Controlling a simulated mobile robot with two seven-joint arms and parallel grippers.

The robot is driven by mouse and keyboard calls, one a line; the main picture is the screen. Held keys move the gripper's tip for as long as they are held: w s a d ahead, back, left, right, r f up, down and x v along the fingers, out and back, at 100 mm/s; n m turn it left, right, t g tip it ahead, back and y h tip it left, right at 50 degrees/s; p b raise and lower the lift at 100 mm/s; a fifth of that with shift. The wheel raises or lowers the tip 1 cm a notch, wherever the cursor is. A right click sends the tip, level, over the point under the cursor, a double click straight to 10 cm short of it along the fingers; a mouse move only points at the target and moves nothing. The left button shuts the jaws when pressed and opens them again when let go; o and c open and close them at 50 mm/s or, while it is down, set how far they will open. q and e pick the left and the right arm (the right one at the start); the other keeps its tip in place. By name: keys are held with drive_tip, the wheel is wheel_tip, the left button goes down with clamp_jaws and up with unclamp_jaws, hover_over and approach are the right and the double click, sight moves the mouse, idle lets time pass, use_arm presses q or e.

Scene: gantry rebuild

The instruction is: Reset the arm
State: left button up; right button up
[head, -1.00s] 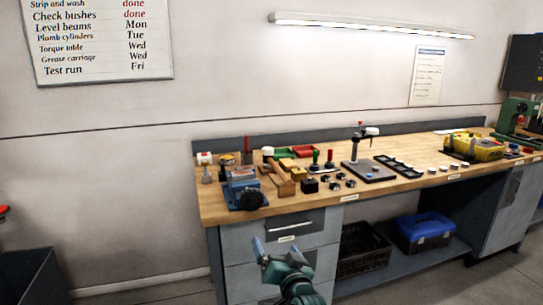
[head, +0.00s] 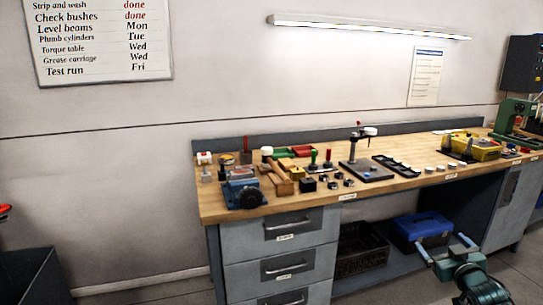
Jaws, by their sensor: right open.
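My right gripper (head: 447,249) shows at the lower right of the head view, in front of the workbench's lower shelf. Its two light blue-grey fingers are spread apart with nothing between them. It is clear of the bench top and overlaps the blue toolbox's lower part in the picture. My left gripper is not in view.
A wooden-topped workbench (head: 330,205) carries a blue vise (head: 243,192), small parts, a stand (head: 357,150) and a yellow box (head: 484,150). Below are drawers (head: 285,267), a black crate (head: 360,250) and a blue toolbox (head: 420,228). A dark bin (head: 35,280) stands lower left.

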drive_tip(key=s+a+f+n+g+y, duration=0.2)
drive_tip(key=s+a+f, duration=0.5)
drive_tip(key=f, duration=0.2)
drive_tip(key=s+a+f+n+g+y, duration=0.1)
drive_tip(key=s+a+f+g, duration=0.3)
drive_tip(key=s, duration=0.6)
drive_tip(key=s+a+f+n+y, duration=0.1)
drive_tip(key=s+a+f+n, duration=0.15)
drive_tip(key=s+a, duration=0.5)
drive_tip(key=s+a+f+g, duration=0.1)
drive_tip(key=s+a+f, duration=0.25)
drive_tip(key=s, duration=0.75)
drive_tip(key=a+r+m, duration=0.1)
drive_tip(key=a+m, duration=0.3)
drive_tip(key=a, duration=0.5)
drive_tip(key=shift+s+r+t+y, duration=0.15)
drive_tip(key=shift+r+t+y, duration=0.15)
drive_tip(key=shift+y, duration=0.1)
